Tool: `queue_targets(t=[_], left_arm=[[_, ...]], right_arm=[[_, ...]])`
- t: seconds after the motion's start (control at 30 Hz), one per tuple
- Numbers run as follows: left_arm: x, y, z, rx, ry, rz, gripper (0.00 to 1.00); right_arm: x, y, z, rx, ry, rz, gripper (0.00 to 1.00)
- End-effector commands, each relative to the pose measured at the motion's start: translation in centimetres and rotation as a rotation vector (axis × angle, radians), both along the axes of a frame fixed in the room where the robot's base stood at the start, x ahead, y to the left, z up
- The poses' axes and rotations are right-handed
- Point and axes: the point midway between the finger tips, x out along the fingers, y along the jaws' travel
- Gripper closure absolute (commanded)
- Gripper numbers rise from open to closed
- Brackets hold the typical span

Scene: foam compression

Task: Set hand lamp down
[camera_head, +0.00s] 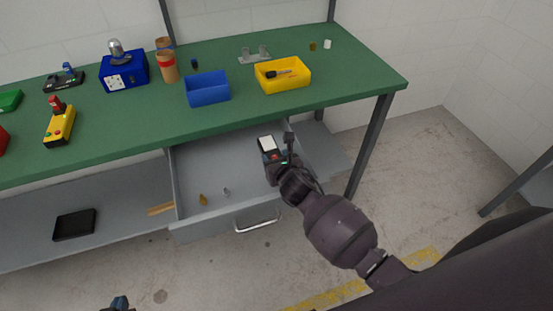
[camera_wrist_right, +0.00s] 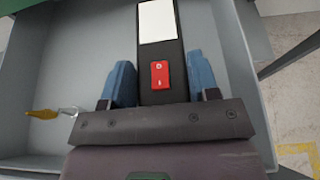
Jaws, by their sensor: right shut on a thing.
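The hand lamp (camera_head: 268,145) is a dark, slim body with a white panel and a red switch. My right gripper (camera_head: 277,162) is shut on it and holds it over the right part of the open drawer (camera_head: 222,182). In the right wrist view the lamp (camera_wrist_right: 159,52) stands between the two blue fingers of the gripper (camera_wrist_right: 160,82), with its white panel pointing away. Whether the lamp touches the drawer floor cannot be told. My left gripper (camera_head: 120,303) shows only as a small tip at the bottom edge, mostly out of frame.
The green bench top (camera_head: 340,75) above carries a blue bin (camera_head: 208,90), a yellow bin (camera_head: 283,79) and several devices. The drawer's middle is bare.

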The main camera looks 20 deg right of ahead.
Motion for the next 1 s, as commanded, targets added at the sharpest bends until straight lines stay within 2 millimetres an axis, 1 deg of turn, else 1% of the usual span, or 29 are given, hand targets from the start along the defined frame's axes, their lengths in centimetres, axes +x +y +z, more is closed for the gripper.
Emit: queue_targets(t=[0.03, 0.07, 0.2, 0.23, 0.5, 0.57, 0.67, 0.77, 1.0], left_arm=[[0.0, 0.0, -0.1, 0.000, 0.000, 0.000, 1.00], [0.0, 0.0, -0.1, 0.000, 0.000, 0.000, 1.00], [0.0, 0.0, -0.1, 0.000, 0.000, 0.000, 1.00], [0.0, 0.0, -0.1, 0.000, 0.000, 0.000, 1.00], [0.2, 0.0, 0.0, 0.000, -0.004, -0.002, 1.00], [0.3, 0.0, 0.1, 0.000, -0.006, -0.002, 1.00], [0.4, 0.0, 0.5, 0.000, -0.008, -0.002, 1.00], [0.5, -0.1, 0.8, 0.000, -0.011, -0.002, 1.00], [0.7, -0.1, 1.7, 0.000, -0.018, -0.004, 1.00]], right_arm=[[-0.4, 0.0, -0.9, -0.002, 0.017, -0.001, 0.75], [-0.4, -0.1, -1.0, -0.002, 0.019, -0.001, 0.43], [-0.6, -0.1, -1.2, -0.004, 0.023, -0.002, 0.22], [-0.6, -0.1, -1.3, -0.004, 0.024, -0.002, 0.19], [-0.7, 0.0, -1.3, -0.003, 0.026, -0.001, 0.19], [-0.6, 0.0, -1.1, -0.003, 0.026, -0.001, 0.19], [-0.6, 0.1, -0.1, 0.000, 0.024, -0.001, 0.19], [-1.8, -0.1, 0.5, -0.004, 0.023, -0.001, 0.19], [-5.8, -0.2, 2.6, -0.004, 0.016, 0.000, 0.19]])
